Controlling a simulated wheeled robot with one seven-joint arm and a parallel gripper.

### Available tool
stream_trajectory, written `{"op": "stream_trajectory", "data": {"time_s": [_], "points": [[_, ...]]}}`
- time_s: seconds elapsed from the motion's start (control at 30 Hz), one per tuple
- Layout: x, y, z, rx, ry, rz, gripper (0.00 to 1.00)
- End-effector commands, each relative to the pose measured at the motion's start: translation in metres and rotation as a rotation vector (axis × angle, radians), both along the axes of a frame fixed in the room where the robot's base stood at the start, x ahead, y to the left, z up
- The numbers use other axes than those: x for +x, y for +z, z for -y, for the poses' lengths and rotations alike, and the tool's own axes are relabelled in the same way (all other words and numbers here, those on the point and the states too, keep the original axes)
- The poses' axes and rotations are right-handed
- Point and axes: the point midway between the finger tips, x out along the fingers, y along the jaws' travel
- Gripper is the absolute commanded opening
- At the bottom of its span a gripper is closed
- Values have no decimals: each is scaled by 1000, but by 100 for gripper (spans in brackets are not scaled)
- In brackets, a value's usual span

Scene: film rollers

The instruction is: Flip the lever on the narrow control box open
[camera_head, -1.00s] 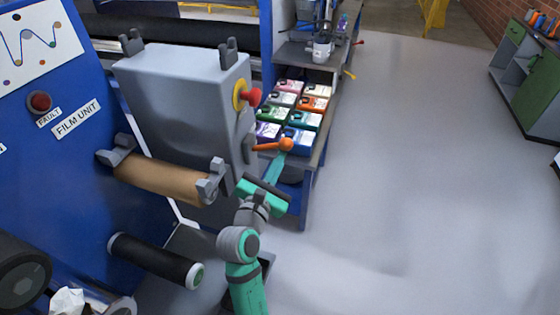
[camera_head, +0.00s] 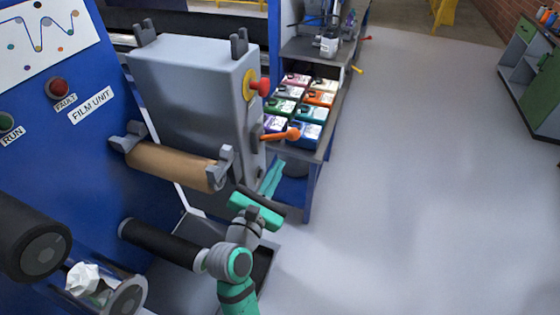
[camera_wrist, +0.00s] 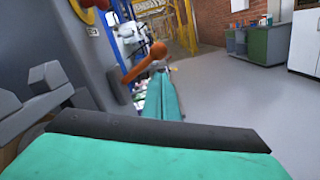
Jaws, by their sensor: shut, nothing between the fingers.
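The grey control box (camera_head: 190,85) stands left of centre in the head view. On its narrow right side is a lever (camera_head: 294,133) with an orange handle and round knob, sticking out to the right. The orange knob also shows in the wrist view (camera_wrist: 158,49), just beyond the fingertips. My gripper (camera_head: 274,172) has teal fingers that are shut and empty. It is below and slightly left of the knob in the head view, with a visible gap between them. The lever's pivot is mostly hidden by its grey mount.
A red stop button (camera_head: 263,87) on a yellow ring sits above the lever. A brown roller (camera_head: 172,164) and a black roller (camera_head: 160,243) lie left of my arm. Coloured cartridges (camera_head: 300,105) fill a bench behind the lever. The floor (camera_head: 420,180) at right is clear.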

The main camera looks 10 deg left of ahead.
Motion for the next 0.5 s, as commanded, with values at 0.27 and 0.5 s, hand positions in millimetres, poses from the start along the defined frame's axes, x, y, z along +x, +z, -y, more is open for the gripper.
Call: {"op": "stream_trajectory", "data": {"time_s": [0.27, 0.5], "points": [[-13, -2, -7, 0, 3, -3, 0], [-14, -3, -8, 0, 6, -3, 0]]}}
